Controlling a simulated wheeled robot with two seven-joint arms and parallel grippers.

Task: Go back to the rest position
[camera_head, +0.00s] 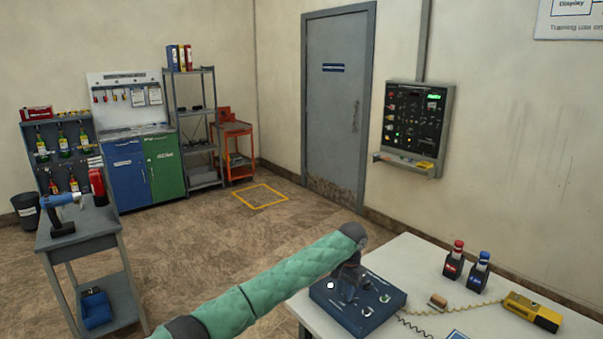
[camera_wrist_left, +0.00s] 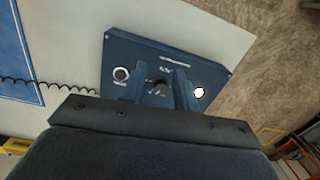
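My left arm, in a green quilted sleeve, comes in from the lower left in the head view. Its gripper (camera_head: 349,284) points down over a dark blue box (camera_head: 385,295) on the white table. In the left wrist view the two fingers of my left gripper (camera_wrist_left: 160,92) stand apart, with a dark round knob on the blue box (camera_wrist_left: 207,72) showing in the gap between them. Nothing is seen held. I cannot tell whether the fingers touch the box or the knob. My right gripper is in neither view.
The white table (camera_head: 409,253) also bears a red-capped block (camera_head: 454,262), a blue-capped block (camera_head: 479,272), a yellow device (camera_head: 532,311) and coiled cords. A grey cart (camera_head: 78,238) with a drill stands at the left. Open floor lies between.

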